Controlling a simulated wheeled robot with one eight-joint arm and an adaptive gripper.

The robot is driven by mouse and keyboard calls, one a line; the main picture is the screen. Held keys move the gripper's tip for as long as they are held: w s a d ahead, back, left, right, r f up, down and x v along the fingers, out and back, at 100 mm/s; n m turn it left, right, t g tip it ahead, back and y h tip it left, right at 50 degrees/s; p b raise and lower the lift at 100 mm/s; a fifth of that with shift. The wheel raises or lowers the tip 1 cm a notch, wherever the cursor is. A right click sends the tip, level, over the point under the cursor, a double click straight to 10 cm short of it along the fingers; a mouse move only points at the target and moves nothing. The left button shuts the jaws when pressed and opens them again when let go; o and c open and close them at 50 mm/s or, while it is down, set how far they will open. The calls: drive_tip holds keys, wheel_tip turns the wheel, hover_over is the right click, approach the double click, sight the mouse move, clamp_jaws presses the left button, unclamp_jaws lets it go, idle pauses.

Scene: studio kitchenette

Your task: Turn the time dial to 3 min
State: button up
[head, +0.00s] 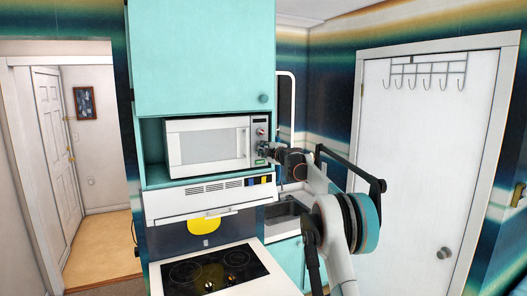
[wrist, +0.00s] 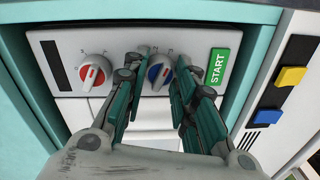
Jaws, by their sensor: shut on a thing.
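The white microwave (head: 206,143) sits in a teal cabinet recess, its control panel at its right edge. In the wrist view the panel (wrist: 122,52) shows two white dials. The dial with a red centre (wrist: 95,76) is at the left, clear of my fingers. The dial with a blue centre (wrist: 158,74) is between the fingertips of my gripper (wrist: 160,70), which is shut on it. The fingers hide its sides and most of its marks. The printed scale is too small to read. In the head view my gripper (head: 262,149) reaches the panel's lower part.
A green START button (wrist: 219,67) is close to the right finger. Yellow (wrist: 290,76) and blue (wrist: 277,119) buttons are on the white hood (head: 208,200) below. The stove (head: 215,271) stands beneath, and a white door (head: 424,130) is at the right.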

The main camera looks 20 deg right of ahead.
drive_tip(key=shift+m, duration=0.6)
drive_tip(key=o, duration=1.1)
drive_tip(key=shift+d, duration=0.1)
drive_tip(key=shift+s, duration=0.15)
drive_tip(key=s, duration=1.1)
drive_tip(key=shift+s+d+r, duration=0.15)
drive_tip(key=shift+s+r, duration=0.1)
drive_tip(key=shift+s, duration=0.1)
